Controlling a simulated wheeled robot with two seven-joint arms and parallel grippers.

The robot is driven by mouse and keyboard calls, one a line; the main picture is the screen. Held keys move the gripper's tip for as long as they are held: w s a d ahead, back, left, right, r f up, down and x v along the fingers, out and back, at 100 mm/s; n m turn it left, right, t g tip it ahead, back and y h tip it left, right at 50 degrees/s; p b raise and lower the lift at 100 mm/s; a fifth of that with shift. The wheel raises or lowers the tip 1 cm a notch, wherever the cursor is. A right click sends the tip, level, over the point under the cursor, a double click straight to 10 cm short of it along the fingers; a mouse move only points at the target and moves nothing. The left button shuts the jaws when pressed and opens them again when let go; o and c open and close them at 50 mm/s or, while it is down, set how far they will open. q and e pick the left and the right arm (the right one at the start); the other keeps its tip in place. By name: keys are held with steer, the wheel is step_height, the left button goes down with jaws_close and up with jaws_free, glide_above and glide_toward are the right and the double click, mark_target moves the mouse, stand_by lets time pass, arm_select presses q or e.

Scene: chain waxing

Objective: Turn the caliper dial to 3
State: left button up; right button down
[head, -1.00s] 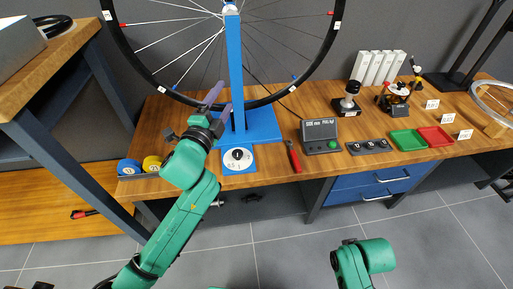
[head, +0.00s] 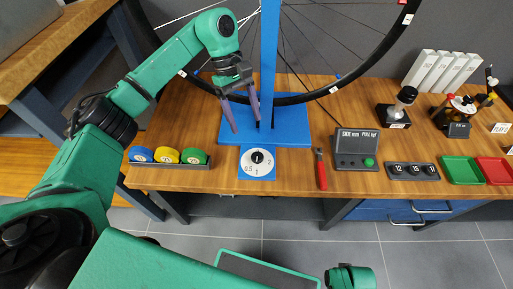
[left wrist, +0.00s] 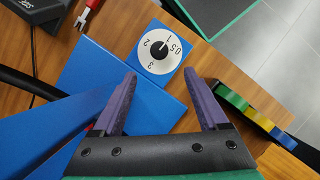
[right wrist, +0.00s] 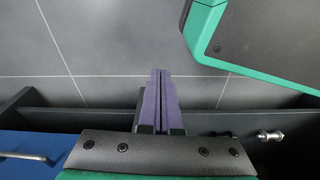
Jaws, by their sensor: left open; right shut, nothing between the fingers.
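The caliper dial (head: 258,163) is a white disc with a black centre knob on a blue plate at the table's front edge. In the left wrist view the dial (left wrist: 174,60) shows the marks 0.5, 1, 2 and 3 around the knob (left wrist: 159,47). The knob's light pointer line seems to lie toward 1, but it is small. My left gripper (head: 246,126) points down over the blue stand base, behind the dial. Its purple fingers (left wrist: 160,76) are open and empty, apart from the knob. My right gripper (right wrist: 160,73) is shut and empty, over the floor before the table.
The blue wheel stand (head: 270,60) rises close to my left gripper. Yellow, blue and green rolls (head: 167,156) stand left of the dial. A red-handled tool (head: 321,172) and a grey meter box (head: 356,150) are to the right. Bare wood flanks the dial.

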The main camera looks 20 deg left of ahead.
mark_target(257, 155)
arm_select(q)
steer(key=x, duration=1.1)
steer(key=shift+d+f, duration=0.1)
steer(key=shift+f, duration=0.05)
jaws_close()
